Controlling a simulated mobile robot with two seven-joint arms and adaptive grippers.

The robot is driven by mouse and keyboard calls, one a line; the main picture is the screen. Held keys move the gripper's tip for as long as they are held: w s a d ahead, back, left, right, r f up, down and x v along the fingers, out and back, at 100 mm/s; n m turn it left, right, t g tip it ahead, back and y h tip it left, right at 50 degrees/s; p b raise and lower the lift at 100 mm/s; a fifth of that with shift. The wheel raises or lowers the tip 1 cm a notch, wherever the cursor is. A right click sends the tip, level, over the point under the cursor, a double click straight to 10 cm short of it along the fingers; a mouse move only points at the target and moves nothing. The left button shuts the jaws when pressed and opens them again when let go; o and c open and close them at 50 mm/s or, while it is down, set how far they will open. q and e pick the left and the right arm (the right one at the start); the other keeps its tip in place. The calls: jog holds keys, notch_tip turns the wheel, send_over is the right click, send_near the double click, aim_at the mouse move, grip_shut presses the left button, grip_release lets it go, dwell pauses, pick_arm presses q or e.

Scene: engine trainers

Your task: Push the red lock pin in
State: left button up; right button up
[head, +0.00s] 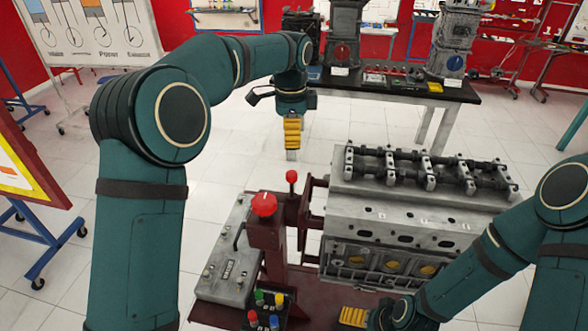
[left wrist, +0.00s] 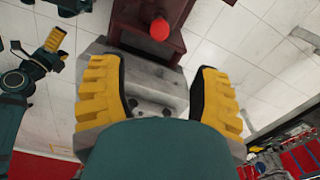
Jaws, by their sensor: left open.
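A small red-headed pin (head: 291,177), which looks like the lock pin, stands upright on the dark red engine stand (head: 264,238). A larger red knob (head: 264,204) tops the post in front of it. My left gripper (head: 292,155) points down and appears just above the small pin in the head view; the gap in depth is unclear. In the left wrist view my left gripper (left wrist: 162,92) has its yellow fingers apart with nothing between them. A red head (left wrist: 160,29) shows beyond the fingertips, on the dark red stand. My right gripper (head: 354,317) is low, partly cut off.
A grey engine block (head: 410,230) stands right of the pin. A grey panel (head: 225,260) is at the left, with several coloured knobs (head: 268,299) beside it. A dark bench (head: 400,90) with engine parts stands behind. Tiled floor lies between.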

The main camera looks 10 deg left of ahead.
aim_at(291, 172)
pick_arm(q)
notch_tip(291, 172, down, 13)
jog(key=shift+r+b, duration=0.1)
jog(key=shift+b, duration=0.45)
